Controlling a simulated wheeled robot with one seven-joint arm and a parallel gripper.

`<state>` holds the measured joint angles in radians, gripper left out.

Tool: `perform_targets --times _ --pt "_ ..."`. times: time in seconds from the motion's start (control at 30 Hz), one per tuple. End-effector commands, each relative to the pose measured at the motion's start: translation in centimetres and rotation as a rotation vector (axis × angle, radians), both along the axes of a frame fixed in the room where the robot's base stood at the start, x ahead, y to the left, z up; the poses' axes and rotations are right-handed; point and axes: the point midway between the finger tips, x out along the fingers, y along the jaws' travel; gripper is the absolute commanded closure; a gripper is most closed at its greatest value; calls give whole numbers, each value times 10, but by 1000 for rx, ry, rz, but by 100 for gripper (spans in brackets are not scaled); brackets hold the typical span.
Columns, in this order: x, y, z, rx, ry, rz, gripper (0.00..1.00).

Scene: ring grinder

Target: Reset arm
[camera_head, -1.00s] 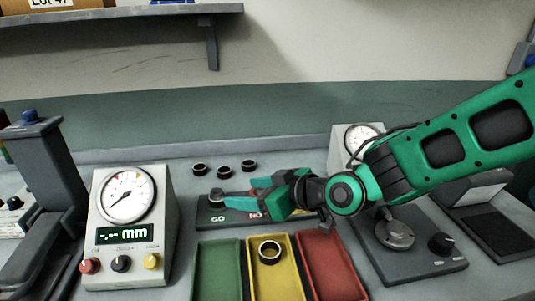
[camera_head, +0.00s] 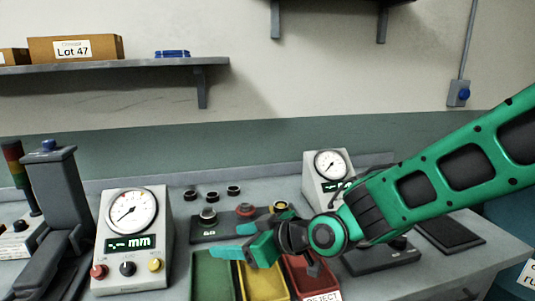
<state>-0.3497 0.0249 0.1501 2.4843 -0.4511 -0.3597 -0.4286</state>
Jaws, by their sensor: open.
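My green arm reaches in from the right, and my gripper (camera_head: 238,241) is open, with its teal fingers pointing left. It is above the green tray (camera_head: 212,275) and yellow tray (camera_head: 265,283), in front of the GO/NO-GO block (camera_head: 212,235). Nothing shows between the fingers. The gripper body and wrist cover parts of the yellow tray and the red tray (camera_head: 306,275). No ring is visible in the uncovered part of the yellow tray.
Three dark rings (camera_head: 211,196) stand behind the block. A dial gauge box (camera_head: 132,230) stands left, and another (camera_head: 329,170) at the back right. The grinder machine (camera_head: 60,200) is far left. A shelf (camera_head: 120,68) runs above.

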Motion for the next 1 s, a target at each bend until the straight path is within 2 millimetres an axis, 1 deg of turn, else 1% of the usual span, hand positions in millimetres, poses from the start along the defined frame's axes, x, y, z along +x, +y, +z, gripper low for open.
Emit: perform_targets --times 0.03,0.27,0.37,0.47,0.57,0.6,0.67,0.7,0.77,0.8,0.87,0.9,0.97,1.0 --pt "7 -15 -3 -20 12 -27 38" --pt "21 -74 -14 -110 76 -132 38" --pt "26 -106 -19 -154 117 -192 38" --pt "28 -146 -25 -203 169 -270 38" --pt "26 -200 -30 -258 246 -381 38" --pt "22 -225 -33 -281 285 -435 38" --pt "12 -263 -36 -311 351 -522 38" --pt "4 -288 -37 -328 397 -581 38" --pt "-12 -324 -39 -348 469 -672 38" --pt "-24 -347 -39 -357 519 -734 38" --pt "-46 -379 -40 -364 600 -832 38" --pt "-63 -399 -40 -365 657 -896 38" --pt "-91 -425 -39 -359 744 -994 38" --pt "-110 -440 -38 -351 805 -1057 38"
